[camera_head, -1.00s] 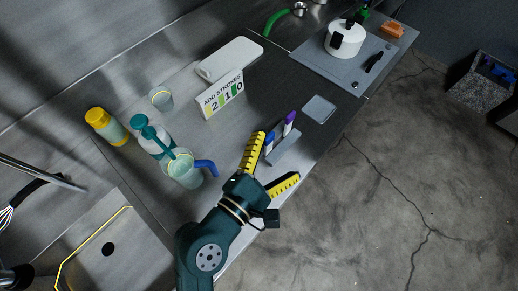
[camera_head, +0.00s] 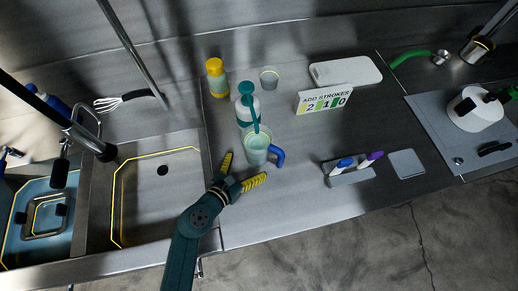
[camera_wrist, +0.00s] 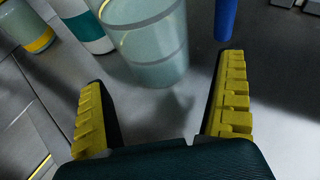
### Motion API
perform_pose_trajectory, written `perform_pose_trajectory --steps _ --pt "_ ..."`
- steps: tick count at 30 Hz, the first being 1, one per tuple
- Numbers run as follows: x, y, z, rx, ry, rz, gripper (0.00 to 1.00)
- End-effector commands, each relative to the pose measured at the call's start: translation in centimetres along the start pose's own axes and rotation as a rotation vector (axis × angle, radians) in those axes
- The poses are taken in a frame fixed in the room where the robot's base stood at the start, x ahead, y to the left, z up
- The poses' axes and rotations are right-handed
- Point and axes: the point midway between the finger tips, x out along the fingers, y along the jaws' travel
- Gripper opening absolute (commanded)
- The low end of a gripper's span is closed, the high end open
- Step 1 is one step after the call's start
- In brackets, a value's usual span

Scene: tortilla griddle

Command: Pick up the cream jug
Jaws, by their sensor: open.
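A white bottle with a teal top (camera_head: 245,108) stands close behind the jug. A yellow-capped bottle (camera_head: 216,78), a clear cup (camera_head: 269,78) and a number sign (camera_head: 323,99) are farther back. A sink (camera_head: 150,205) lies left.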

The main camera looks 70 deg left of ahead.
Motion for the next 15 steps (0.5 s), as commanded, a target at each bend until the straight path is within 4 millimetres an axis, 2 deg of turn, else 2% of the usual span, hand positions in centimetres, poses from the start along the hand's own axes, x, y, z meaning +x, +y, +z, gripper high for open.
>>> perform_pose_trajectory --steps 1,7,12,15 --pt "0.8 0.0 -0.1 0.002 -0.001 -0.001 1.0" --pt "3.0 0.1 -0.2 0.002 -0.001 0.0 1.0" --pt "6.0 0.4 -0.4 0.002 -0.001 -0.001 1.0" --pt "6.8 0.3 -0.3 0.001 0.0 -0.001 1.0"
